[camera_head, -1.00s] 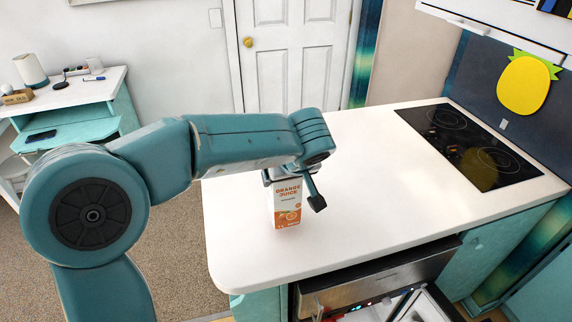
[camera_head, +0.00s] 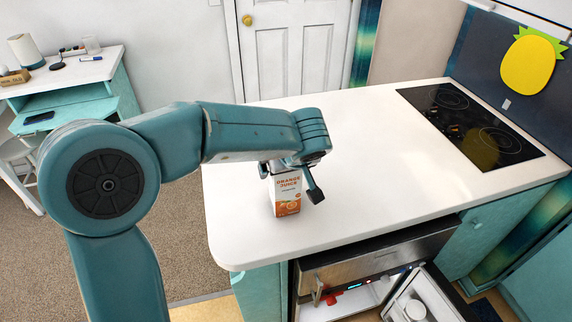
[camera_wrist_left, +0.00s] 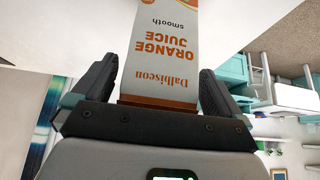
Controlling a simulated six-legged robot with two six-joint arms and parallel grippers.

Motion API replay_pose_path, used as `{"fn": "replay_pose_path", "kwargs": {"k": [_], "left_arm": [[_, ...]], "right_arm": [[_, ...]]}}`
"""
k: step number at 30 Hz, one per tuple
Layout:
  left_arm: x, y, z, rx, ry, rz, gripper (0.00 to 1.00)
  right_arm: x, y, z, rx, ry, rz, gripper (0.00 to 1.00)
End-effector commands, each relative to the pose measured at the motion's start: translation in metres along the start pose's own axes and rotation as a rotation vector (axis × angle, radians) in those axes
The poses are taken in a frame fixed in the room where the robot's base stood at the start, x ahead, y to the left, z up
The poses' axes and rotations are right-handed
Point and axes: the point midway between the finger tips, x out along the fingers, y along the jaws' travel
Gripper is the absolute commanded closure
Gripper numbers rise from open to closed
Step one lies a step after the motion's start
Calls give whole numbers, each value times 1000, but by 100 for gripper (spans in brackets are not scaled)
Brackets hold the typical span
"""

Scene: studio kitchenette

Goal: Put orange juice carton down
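The orange juice carton (camera_head: 288,194) is white and orange and stands upright on the white counter (camera_head: 370,200), near its left front part. In the left wrist view the carton (camera_wrist_left: 160,60) sits between the two dark fingers, its label upside down. My left gripper (camera_head: 291,184) is around the carton's upper part. Its fingers look spread, with a narrow gap beside the carton in the wrist view. The carton's top is partly hidden by the gripper. My right gripper is not in view.
A black cooktop (camera_head: 468,126) is set into the counter at the back right. Below the front edge, an appliance (camera_head: 375,265) has its door open with things inside. A teal desk (camera_head: 75,95) with small items stands at the far left. The middle of the counter is clear.

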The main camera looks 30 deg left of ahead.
Motion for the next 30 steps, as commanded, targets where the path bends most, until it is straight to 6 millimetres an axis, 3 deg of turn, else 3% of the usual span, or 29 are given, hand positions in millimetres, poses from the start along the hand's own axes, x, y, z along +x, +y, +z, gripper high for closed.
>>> {"fn": "replay_pose_path", "kwargs": {"k": [5,18,24,30], "left_arm": [[-13,0,-3,0,2,2,0],[-106,1,-3,0,3,3,0],[-122,0,-2,0,1,0,0],[-123,0,-2,0,1,-1,0]], "right_arm": [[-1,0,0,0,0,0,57],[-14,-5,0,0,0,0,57],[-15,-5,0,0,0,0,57],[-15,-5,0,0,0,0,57]]}}
